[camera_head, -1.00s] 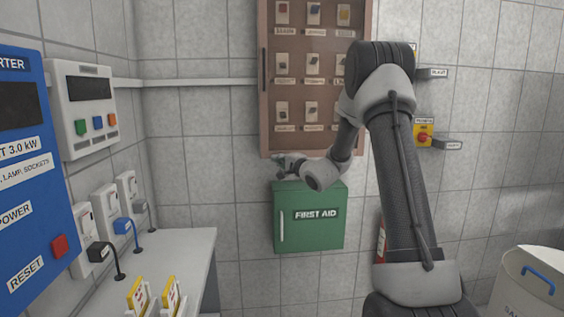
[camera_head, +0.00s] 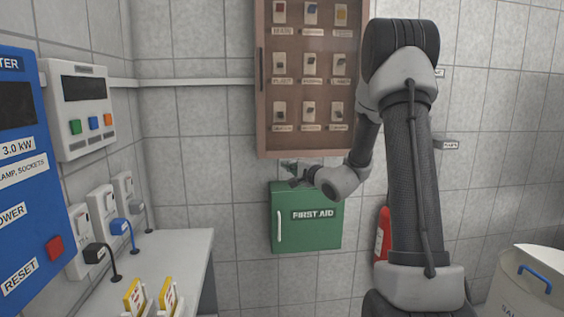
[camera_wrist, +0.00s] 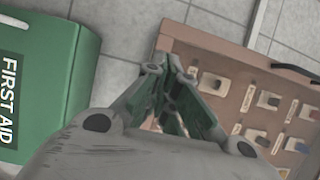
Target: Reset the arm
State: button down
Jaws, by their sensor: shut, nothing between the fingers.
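My arm rises at the right of the head view and bends over, its forearm reaching away toward the back wall. My gripper (camera_head: 290,168) is small and partly hidden by my wrist there, just above the green first aid box (camera_head: 307,228) in the picture. In the wrist view my gripper (camera_wrist: 172,68) is shut with nothing between its fingers. It touches nothing that I can see.
A brown key-switch cabinet (camera_head: 263,140) hangs on the tiled wall above the first aid box. A counter (camera_head: 185,250) holds yellow-marked items (camera_head: 135,297). A red extinguisher (camera_head: 383,235) and a white bin (camera_head: 525,285) are at the right.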

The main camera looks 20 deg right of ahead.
jog(key=s+a+f+n+g+y, duration=0.2)
jog(key=s+a+f+g, duration=0.15)
jog(key=s, duration=0.55)
jog(key=s+a+f+n+g+y, duration=0.25)
jog(key=s+a+g, duration=0.2)
jog(key=s, duration=0.55)
jog(key=s+a+f+n+g+y, duration=0.25)
jog(key=s+a+g, duration=0.2)
jog(key=s, duration=0.45)
jog(key=s+d+r+n+g+h, duration=0.1)
jog(key=s+d+n+g+h, duration=0.1)
jog(key=s+d+h, duration=0.3)
jog(key=s+d+r+n+g+h, duration=0.1)
jog(key=s+d+n+g+h, duration=0.15)
jog(key=s, duration=0.45)
notch_tip(320, 180, up, 8)
jog(key=s+d+n+t+h, duration=0.1)
jog(key=s+n+t+h, duration=0.1)
jog(key=n+t, duration=0.1)
jog(key=shift+s+d+f+n+t, duration=0.2)
jog(key=shift+s+f+n+t, duration=0.1)
jog(key=shift+n, duration=0.55)
